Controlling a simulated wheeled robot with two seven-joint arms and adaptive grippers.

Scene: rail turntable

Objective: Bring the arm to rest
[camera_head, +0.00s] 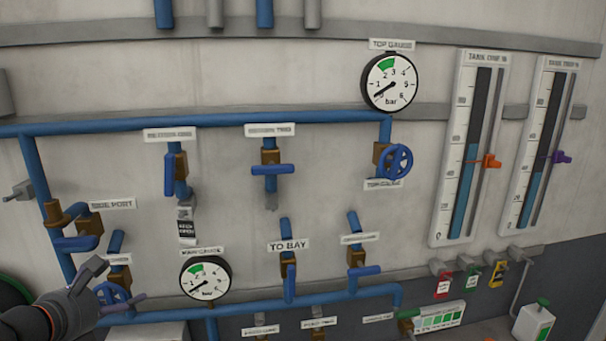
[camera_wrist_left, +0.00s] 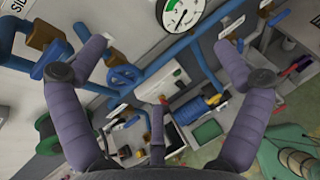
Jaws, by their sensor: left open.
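My left gripper (camera_head: 118,282) is at the lower left of the head view, in front of the blue pipework. Its dark and purple fingers are spread. In the left wrist view the gripper (camera_wrist_left: 162,45) has its fingers wide apart with nothing held between them. A blue handwheel (camera_head: 112,293) is close to the fingers in the head view, partly hidden by them. In the left wrist view the handwheel (camera_wrist_left: 125,78) shows between the fingers; I cannot tell whether any finger touches it. My right gripper is not in view.
A lower gauge (camera_head: 205,279) is right of the gripper. Blue pipes (camera_head: 150,318) and lever valves cover the wall. A top gauge (camera_head: 391,82), a second handwheel (camera_head: 396,162) and two tall level indicators (camera_head: 470,150) are farther right. A green reel (camera_wrist_left: 48,135) lies low left in the wrist view.

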